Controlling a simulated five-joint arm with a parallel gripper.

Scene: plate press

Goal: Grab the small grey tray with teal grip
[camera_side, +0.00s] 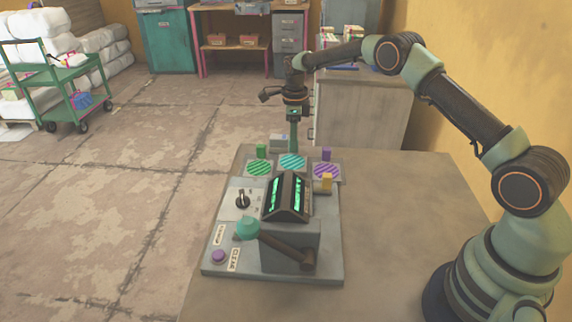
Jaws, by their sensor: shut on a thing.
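The small grey tray with a teal-striped disc (292,162) sits in the middle of a row of similar trays at the back of the press. My gripper (293,147) points straight down at the back edge of this tray. It is shut on the tray's teal grip, which is mostly hidden by the fingers. I cannot tell whether the tray is resting or slightly raised.
A green-gripped tray (258,167) stands close on the left and a purple-gripped tray (326,169) close on the right. The table's right side (400,220) is clear.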

